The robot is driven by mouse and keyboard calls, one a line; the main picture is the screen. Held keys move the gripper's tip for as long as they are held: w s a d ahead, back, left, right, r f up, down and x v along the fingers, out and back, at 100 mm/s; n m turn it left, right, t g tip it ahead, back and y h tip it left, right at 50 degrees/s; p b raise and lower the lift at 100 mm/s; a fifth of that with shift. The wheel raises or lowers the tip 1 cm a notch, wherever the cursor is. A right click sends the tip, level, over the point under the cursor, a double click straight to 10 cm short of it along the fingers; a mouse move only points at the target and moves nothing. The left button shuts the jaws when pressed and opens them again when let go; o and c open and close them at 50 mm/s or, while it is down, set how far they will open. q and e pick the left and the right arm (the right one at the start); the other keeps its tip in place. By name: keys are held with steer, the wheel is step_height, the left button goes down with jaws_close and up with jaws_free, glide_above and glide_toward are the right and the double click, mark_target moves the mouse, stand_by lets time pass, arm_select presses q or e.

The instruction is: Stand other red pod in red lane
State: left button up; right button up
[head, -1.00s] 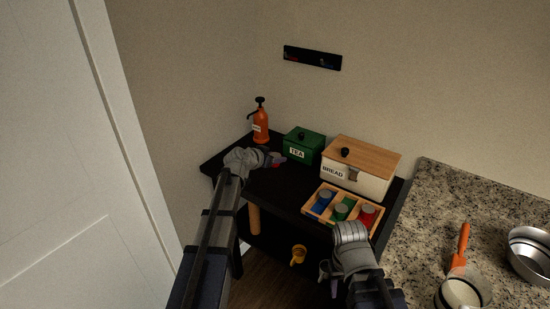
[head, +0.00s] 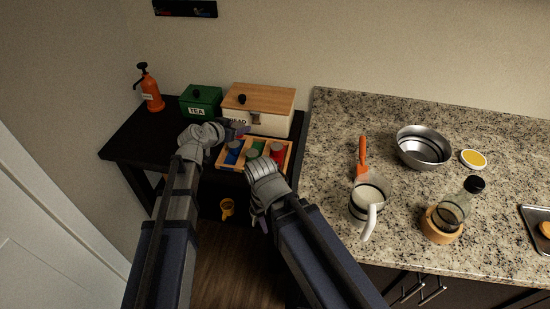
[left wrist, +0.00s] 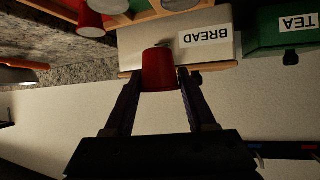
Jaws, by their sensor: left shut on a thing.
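My left gripper (head: 240,130) is above the back left part of the wooden lane tray (head: 224,164). In the left wrist view it is shut on a red pod (left wrist: 158,72), held between the two fingers in front of the bread box. In the head view I cannot make this pod out clearly. Another red pod (head: 277,151) with a grey top is in the right, red lane of the tray; a red pod also shows at the tray in the left wrist view (left wrist: 90,22). My right gripper (head: 262,172) is at the tray's front edge, its fingers hidden.
A white bread box (head: 276,123) and a green tea box (head: 201,101) stand behind the tray. An orange spray bottle (head: 150,92) is at far left. The granite counter at right holds a pitcher (head: 370,197), a metal bowl (head: 423,147) and a bottle (head: 462,202).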

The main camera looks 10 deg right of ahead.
arm_select(q)
steer(key=m+g+h, duration=0.1)
steer(key=m, duration=0.1)
glide_above(273, 161)
steer(key=s, duration=0.4)
steer(key=f+b, duration=0.9)
steer(key=shift+w+a+f+b, duration=0.15)
steer(key=shift+a+f+b, duration=0.1)
steer(key=shift+f+b, duration=0.1)
steer(key=shift+f, duration=0.1)
steer(key=shift+f+b, duration=0.15)
steer(key=shift+b, duration=0.15)
steer(key=o, duration=1.3)
steer(key=shift+r, duration=0.2)
